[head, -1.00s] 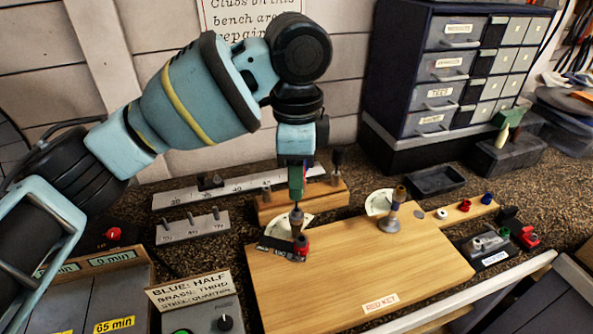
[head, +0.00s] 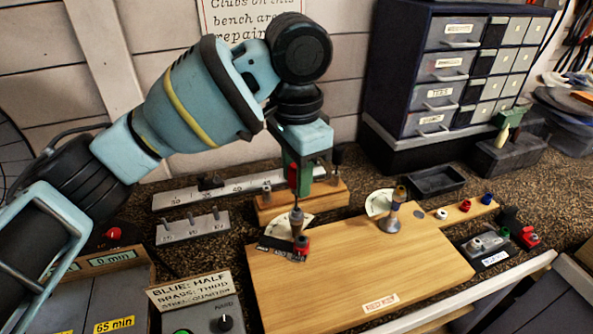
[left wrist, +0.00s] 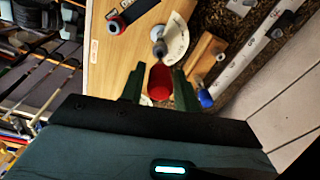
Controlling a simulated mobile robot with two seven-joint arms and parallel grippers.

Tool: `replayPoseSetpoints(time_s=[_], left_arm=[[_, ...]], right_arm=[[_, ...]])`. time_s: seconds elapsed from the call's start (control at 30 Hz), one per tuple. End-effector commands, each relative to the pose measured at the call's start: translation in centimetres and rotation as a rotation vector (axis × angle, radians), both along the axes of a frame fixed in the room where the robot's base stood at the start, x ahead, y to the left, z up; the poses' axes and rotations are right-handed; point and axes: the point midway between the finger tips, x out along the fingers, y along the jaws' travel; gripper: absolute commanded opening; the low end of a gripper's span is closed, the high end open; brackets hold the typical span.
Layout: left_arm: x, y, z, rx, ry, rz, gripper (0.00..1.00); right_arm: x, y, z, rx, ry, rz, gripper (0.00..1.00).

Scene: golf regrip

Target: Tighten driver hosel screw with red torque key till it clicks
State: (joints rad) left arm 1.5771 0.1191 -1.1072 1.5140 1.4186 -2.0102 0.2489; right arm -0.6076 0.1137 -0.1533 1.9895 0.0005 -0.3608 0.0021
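My right gripper is not in view.
A wooden tool rack (head: 325,196) is close behind the hosel; a blue-topped tool (left wrist: 205,98) is near my fingers. The board's front is clear apart from a RED KEY label (head: 380,303).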

Motion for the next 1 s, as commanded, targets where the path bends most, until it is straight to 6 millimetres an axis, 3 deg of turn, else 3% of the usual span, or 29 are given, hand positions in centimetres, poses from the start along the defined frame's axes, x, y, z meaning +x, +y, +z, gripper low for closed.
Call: replayPoseSetpoints(time_s=[0.03, 0.23, 0.43, 0.8, 1.0], left_arm=[[0.00, 0.01, 0.01, 0.000, 0.000, 0.000, 0.25], [0.01, 0.02, 0.01, 0.000, 0.000, -0.001, 0.00], [0.01, 0.02, 0.00, 0.000, 0.000, -0.046, 0.00], [0.00, 0.01, -0.04, 0.000, 0.000, -0.439, 0.00], [0.00, 0.01, -0.05, 0.000, 0.000, -0.507, 0.00]], right_arm=[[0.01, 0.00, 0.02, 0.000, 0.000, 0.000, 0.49], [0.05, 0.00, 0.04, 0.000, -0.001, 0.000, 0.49], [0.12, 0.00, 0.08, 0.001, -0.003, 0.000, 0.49], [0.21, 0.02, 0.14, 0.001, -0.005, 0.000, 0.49], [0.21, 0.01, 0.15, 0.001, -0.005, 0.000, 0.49]])
